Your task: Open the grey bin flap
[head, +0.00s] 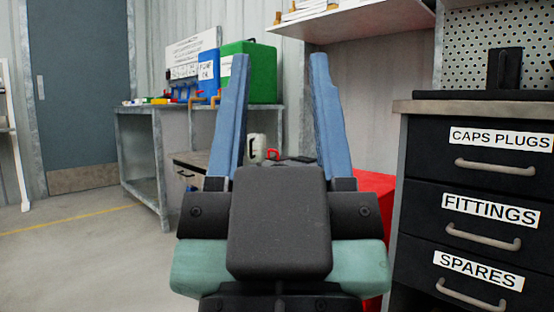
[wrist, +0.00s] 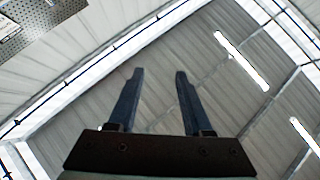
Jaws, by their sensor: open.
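My gripper (head: 279,58) is raised in the middle of the head view, its two blue fingers upright, apart and empty. It also shows in the wrist view (wrist: 159,73), where its fingers point up against the ceiling. I cannot make out a grey bin flap in either view. A red box-like thing (head: 374,185) stands low behind my gripper to the right; most of it is hidden, and I cannot tell whether it is a bin.
A black drawer cabinet (head: 404,160) with a worktop stands close on the right. A metal bench (head: 136,110) with a green box (head: 262,72) and a blue box (head: 208,70) is at back left. A grey door (head: 80,90) is far left. The left floor is clear.

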